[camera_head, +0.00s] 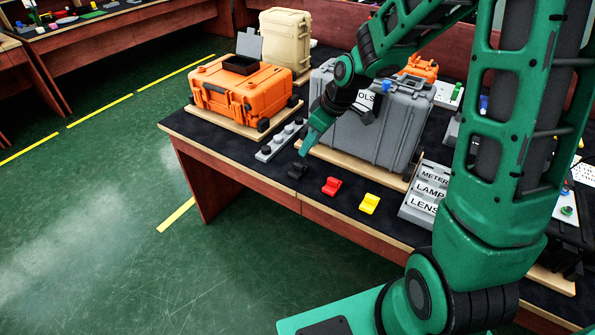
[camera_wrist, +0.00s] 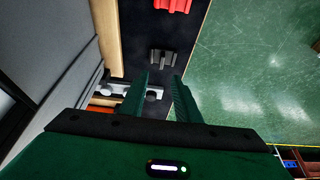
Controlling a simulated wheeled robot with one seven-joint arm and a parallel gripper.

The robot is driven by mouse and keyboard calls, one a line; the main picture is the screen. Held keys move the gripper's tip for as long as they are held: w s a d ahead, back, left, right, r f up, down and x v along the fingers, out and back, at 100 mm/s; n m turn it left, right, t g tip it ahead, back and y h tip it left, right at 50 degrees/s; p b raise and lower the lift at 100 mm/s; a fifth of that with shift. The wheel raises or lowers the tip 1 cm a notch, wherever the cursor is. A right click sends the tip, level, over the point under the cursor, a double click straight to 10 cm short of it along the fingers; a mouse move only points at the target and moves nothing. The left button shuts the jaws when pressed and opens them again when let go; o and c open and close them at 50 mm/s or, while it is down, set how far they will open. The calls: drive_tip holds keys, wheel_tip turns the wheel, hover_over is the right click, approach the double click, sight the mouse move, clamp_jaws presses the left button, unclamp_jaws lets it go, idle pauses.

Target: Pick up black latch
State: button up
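The black latch (camera_head: 298,170) lies on the dark tabletop near its front edge, left of a red latch. In the wrist view the black latch (camera_wrist: 162,58) lies just beyond my fingertips, roughly in line with the gap between them. My gripper (camera_wrist: 161,80) is open, with nothing between its fingers. In the head view my gripper (camera_head: 308,142) points down above and slightly behind the black latch, apart from it. One finger partly hides the other there.
The red latch (camera_head: 332,187) and a yellow latch (camera_head: 369,204) lie to the right along the edge. A grey bar with black knobs (camera_head: 281,140) lies behind left. A grey case (camera_head: 355,135) and an orange case (camera_head: 240,93) stand close behind. The floor in front is open.

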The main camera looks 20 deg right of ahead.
sight(300, 165)
drive_tip(key=shift+s+x, duration=0.15)
drive_tip(key=shift+x, duration=2.05)
drive_tip(key=shift+s+x, duration=0.15)
drive_tip(key=shift+x, duration=2.1)
drive_tip(key=shift+d+f, duration=0.1)
clamp_jaws()
